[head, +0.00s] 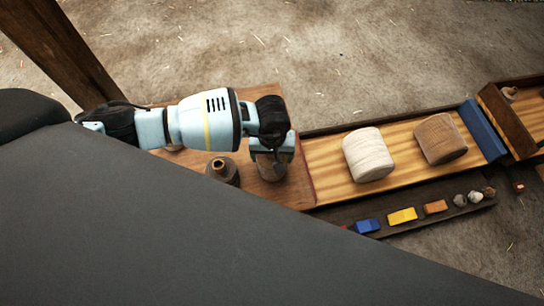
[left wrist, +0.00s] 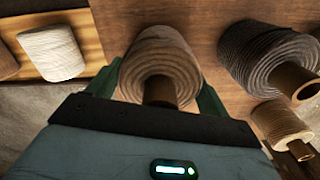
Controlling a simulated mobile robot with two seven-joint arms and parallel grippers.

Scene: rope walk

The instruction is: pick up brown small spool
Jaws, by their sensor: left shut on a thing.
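A brown spool (left wrist: 160,68) with coiled cord and a darker core sits between the fingers of my left gripper (left wrist: 158,92) in the left wrist view. In the head view, my left gripper (head: 271,150) reaches down over this spool (head: 272,170), which is mostly hidden by the fingers. The gripper is shut on it. I cannot tell whether the spool touches the wooden board (head: 262,95) beneath. My right gripper is not in view.
A dark spool (head: 222,171) stands close beside the held one; a tan spool (left wrist: 279,122) is near it. A white spool (head: 367,154) and another brown spool (head: 440,139) lie in the striped tray (head: 322,172). Coloured blocks (head: 402,216) line a narrow rack.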

